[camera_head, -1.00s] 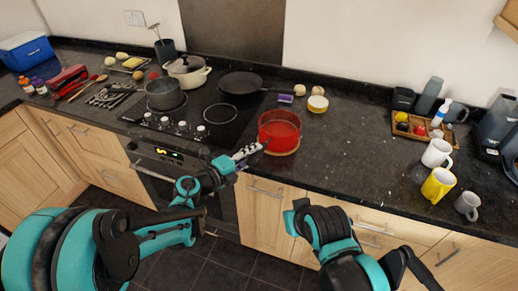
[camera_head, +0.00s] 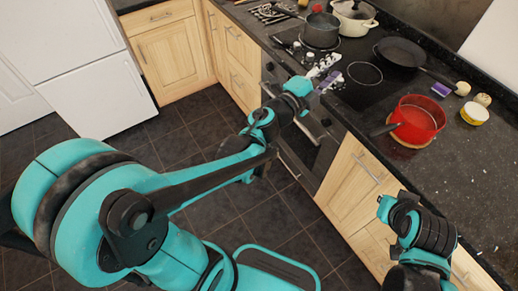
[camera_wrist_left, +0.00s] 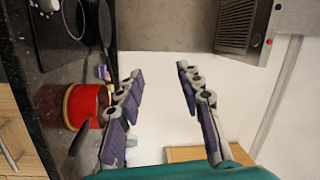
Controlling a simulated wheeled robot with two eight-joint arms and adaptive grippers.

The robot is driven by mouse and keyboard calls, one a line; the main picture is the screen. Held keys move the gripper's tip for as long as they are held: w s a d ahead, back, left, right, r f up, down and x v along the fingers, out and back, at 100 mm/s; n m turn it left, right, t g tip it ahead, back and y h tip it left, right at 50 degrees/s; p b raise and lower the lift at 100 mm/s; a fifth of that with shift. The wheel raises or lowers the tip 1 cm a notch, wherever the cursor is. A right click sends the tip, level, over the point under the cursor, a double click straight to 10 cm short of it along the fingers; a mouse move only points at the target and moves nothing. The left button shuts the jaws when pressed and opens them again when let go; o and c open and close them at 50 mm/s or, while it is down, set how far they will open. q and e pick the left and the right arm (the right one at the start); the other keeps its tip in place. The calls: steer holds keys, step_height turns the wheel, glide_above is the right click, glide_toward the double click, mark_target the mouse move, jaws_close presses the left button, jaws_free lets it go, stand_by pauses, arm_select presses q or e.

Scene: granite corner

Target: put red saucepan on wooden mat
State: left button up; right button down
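The red saucepan (camera_head: 417,118) stands upright on the counter near its front edge, right of the hob, with its dark handle pointing left. A round wooden mat (camera_head: 406,142) shows as a pale rim under it, and the pan looks seated on it. The pan also shows in the left wrist view (camera_wrist_left: 88,104), with a strip of the mat (camera_wrist_left: 67,106) beside it. My left gripper (camera_head: 322,72) is at the hob's front edge, apart from the pan. Its fingers (camera_wrist_left: 160,72) are spread and empty in the left wrist view.
A grey pot (camera_head: 321,30), a cream pot (camera_head: 353,14) and a black frying pan (camera_head: 402,53) are on the hob. A purple item (camera_head: 440,90) and a yellow-white tub (camera_head: 474,113) lie behind the saucepan.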

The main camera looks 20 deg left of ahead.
arm_select(q)
steer(key=s+a+f+n+g+y, duration=0.2)
steer(key=s+a+n+y, duration=0.25)
steer(key=a+n, duration=0.35)
steer(key=s+a+f+n+g+y, duration=0.1)
steer(key=s+a+f+n+y, duration=0.25)
steer(key=a+n+y, duration=0.35)
steer(key=s+d+f+n+g+h, duration=0.1)
steer(key=s+f+n+g+h, duration=0.1)
steer(key=s+f, duration=0.3)
steer(key=s+d+f+n+g+h, duration=0.2)
steer(key=s+f+g, duration=0.3)
steer(key=s, duration=0.4)
steer(key=shift+s+n, duration=0.3)
steer(key=shift+s, duration=0.1)
